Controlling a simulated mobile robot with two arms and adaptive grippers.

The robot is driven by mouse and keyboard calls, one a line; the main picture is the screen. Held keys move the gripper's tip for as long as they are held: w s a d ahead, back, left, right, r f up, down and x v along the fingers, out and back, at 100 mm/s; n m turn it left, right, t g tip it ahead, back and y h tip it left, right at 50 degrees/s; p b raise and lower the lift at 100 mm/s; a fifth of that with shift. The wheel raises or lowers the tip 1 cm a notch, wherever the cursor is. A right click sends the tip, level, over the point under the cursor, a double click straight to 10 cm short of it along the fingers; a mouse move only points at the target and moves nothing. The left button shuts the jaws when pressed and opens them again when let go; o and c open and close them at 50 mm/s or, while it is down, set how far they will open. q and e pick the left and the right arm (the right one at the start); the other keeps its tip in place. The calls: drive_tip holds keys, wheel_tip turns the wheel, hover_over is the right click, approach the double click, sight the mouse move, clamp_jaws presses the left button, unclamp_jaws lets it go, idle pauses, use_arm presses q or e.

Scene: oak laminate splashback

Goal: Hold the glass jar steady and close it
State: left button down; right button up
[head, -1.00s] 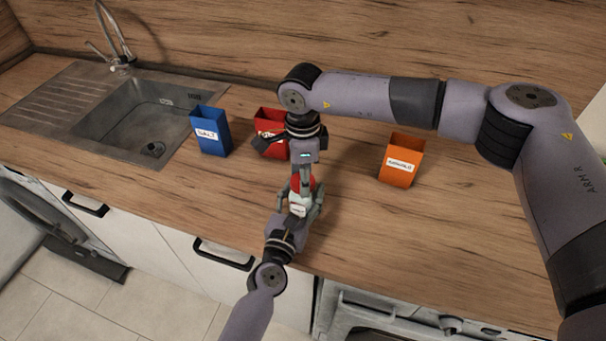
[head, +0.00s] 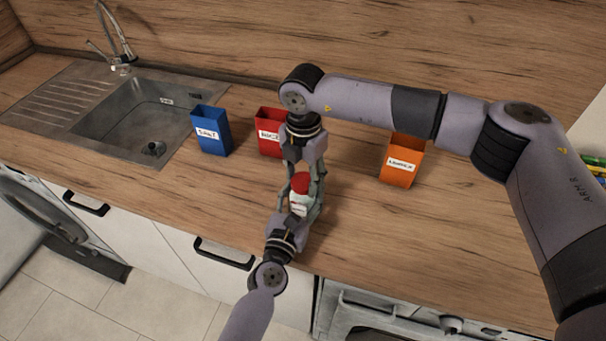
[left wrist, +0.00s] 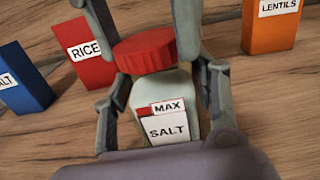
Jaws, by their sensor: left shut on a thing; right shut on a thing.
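The glass jar (head: 299,204) stands upright near the counter's front edge. In the left wrist view the jar (left wrist: 177,84) is pale, with a label reading MAX and SALT. My left gripper (head: 299,209) is shut on the jar's body from the front, one finger on each side. A red ridged lid (left wrist: 143,50) sits on the jar's mouth; it also shows in the head view (head: 300,182). My right gripper (head: 301,179) reaches down from above and is shut on the lid, a finger on either side. I cannot tell how tightly the lid is seated.
A blue SALT box (head: 211,143), a red RICE box (head: 268,142) and an orange LENTILS box (head: 399,172) stand behind the jar. A sink (head: 130,115) is at the left. The counter (head: 400,235) is clear to the jar's right.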

drive_tip(key=m, duration=0.4)
drive_tip(key=shift+w+r+m, duration=0.1)
drive_tip(key=shift+m, duration=0.2)
drive_tip(key=m, duration=0.5)
drive_tip(key=shift+m, duration=0.4)
drive_tip(key=shift+a+m, duration=0.15)
drive_tip(key=shift+m, duration=0.75)
drive_tip(key=shift+s+a+m, duration=0.2)
drive_tip(key=shift+a+m, duration=0.15)
drive_tip(key=shift+m, duration=0.15)
drive_tip(key=shift+a+m, duration=0.15)
drive_tip(key=shift+m, duration=0.25)
use_arm(q)
drive_tip(key=shift+s+d+f, duration=0.1)
use_arm(e)
drive_tip(key=shift+w+r, duration=0.15)
drive_tip(key=o, duration=1)
drive_tip(key=shift+d, duration=0.2)
